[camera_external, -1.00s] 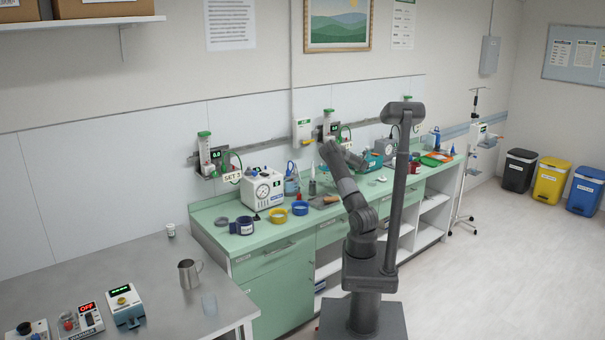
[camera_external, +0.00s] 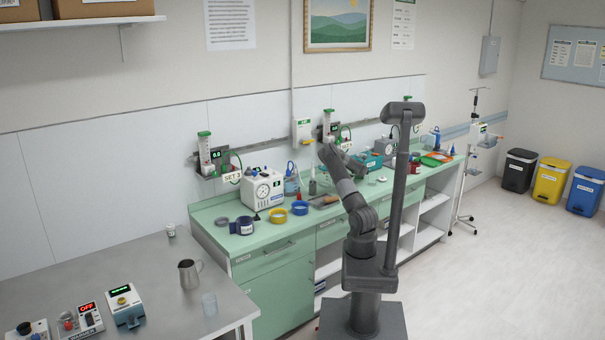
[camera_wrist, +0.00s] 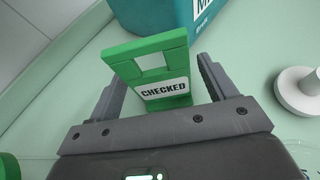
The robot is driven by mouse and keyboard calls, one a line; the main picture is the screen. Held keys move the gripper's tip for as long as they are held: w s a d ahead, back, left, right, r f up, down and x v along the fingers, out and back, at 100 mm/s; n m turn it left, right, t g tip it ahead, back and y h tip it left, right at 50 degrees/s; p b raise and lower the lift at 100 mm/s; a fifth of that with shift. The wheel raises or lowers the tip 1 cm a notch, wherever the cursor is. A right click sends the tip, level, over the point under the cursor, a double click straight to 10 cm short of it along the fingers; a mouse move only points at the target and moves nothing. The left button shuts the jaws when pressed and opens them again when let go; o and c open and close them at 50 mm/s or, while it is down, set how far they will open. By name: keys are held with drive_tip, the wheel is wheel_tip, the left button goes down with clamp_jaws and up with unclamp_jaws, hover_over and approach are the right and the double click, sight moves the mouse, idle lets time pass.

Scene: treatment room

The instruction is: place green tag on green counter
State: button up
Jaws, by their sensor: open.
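A green tag (camera_wrist: 155,68) with a white CHECKED label and a rectangular cutout stands on the pale green counter (camera_wrist: 245,120) in the wrist view. My gripper (camera_wrist: 160,72) is open, with one finger on each side of the tag. Small gaps seem to show between the fingers and the tag; contact is unclear. The tag's lower edge is close to the gripper body. In the external view, the green counter (camera_external: 262,263) runs along the wall. My arm reaches over its middle, and the tag cannot be made out there.
A teal box (camera_wrist: 160,15) stands just beyond the tag. A white round-based object (camera_wrist: 296,95) is to the right.

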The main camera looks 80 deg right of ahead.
drive_tip(key=shift+r, duration=0.1)
drive_tip(key=shift+a+r, duration=0.15)
drive_tip(key=v, duration=1.1)
drive_tip(key=shift+a, duration=0.35)
drive_tip(key=shift+r, duration=0.1)
